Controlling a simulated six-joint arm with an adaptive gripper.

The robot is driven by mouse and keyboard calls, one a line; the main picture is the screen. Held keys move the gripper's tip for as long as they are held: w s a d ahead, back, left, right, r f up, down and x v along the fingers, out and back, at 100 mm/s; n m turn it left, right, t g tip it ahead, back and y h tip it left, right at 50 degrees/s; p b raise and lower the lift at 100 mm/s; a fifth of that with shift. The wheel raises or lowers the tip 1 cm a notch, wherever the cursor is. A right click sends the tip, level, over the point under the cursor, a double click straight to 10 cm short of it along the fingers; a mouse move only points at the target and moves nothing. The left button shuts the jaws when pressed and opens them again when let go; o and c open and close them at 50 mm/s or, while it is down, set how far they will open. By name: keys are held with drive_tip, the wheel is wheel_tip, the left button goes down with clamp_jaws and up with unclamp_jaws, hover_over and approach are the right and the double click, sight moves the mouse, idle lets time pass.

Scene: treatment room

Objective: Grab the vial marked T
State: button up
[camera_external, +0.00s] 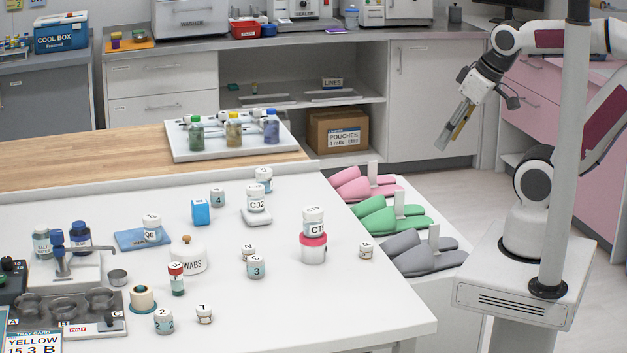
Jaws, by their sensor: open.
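The vial marked T (205,314) is a small white-capped vial. It stands upright near the front edge of the white table, just right of the larger vial marked 2 (163,321). My gripper (447,138) is up at the right, above the floor beyond the table, far from the vial. It points down and to the left, and it is open, with nothing seen between its fingers.
Several other vials stand on the white table (340,310), including 3 (256,266), N (248,252), G (366,250) and CT (313,222) on a red-topped jar. A swabs jar (188,257) and a red-capped vial (177,279) stand behind T. The table's front right is clear.

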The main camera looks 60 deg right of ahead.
drive_tip(key=shift+c, duration=0.9)
